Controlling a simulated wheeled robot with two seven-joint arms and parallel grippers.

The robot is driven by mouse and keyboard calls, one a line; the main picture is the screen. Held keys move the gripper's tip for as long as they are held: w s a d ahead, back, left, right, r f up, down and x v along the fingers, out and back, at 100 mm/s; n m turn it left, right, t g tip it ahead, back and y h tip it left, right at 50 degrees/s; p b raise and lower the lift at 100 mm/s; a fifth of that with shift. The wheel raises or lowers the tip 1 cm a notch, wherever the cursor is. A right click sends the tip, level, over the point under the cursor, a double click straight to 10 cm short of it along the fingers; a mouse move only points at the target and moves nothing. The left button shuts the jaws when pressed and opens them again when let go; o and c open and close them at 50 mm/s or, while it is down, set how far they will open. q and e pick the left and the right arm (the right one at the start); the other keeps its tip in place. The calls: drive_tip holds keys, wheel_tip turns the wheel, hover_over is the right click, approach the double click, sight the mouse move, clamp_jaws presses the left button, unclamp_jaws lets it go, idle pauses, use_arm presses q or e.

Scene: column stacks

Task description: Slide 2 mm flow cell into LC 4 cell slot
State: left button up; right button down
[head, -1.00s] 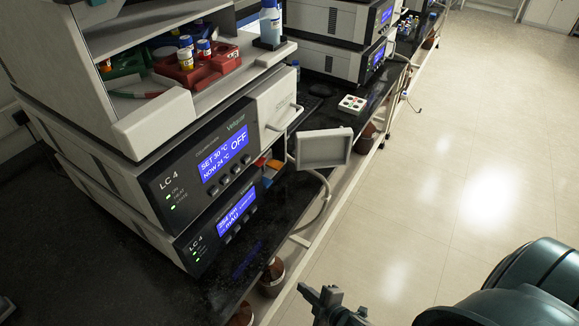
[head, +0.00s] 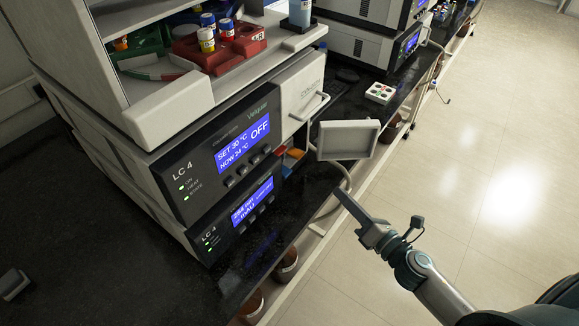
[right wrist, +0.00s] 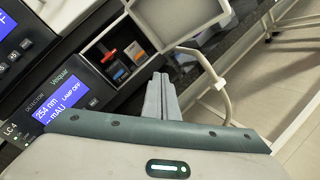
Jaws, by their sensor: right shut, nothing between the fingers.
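The LC 4 detector (head: 238,218) is the lower unit of the stack, with a lit display. Its compartment is open on the right side, and the white door panel (head: 348,140) stands swung out. In the right wrist view the compartment holds a red piece (right wrist: 107,50), a blue-marked piece (right wrist: 119,73) and an orange-marked piece (right wrist: 138,55). Their labels are too small to read, so I cannot tell which is the 2 mm flow cell. My right gripper (head: 345,201) is shut and empty, in front of the compartment below the door. My left gripper is out of view.
The upper LC 4 unit (head: 228,150) has a drawer handle (head: 310,107) at its right. A shelf above carries a red vial rack (head: 222,48). A white hose (right wrist: 205,62) hangs beside the compartment. The black bench edge is narrow; open floor (head: 480,180) lies to the right.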

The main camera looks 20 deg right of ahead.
sight(287, 172)
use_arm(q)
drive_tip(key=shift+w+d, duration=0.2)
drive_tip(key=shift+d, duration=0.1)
use_arm(e)
drive_tip(key=s+a+r+n+g+y, duration=0.2)
drive_tip(key=a+r+n+y, duration=0.2)
drive_tip(key=n, duration=0.9)
drive_tip(key=shift+r+g+y, duration=0.4)
drive_tip(key=shift+r+y, duration=0.3)
drive_tip(key=shift+r, duration=0.1)
drive_tip(key=shift+a, duration=0.1)
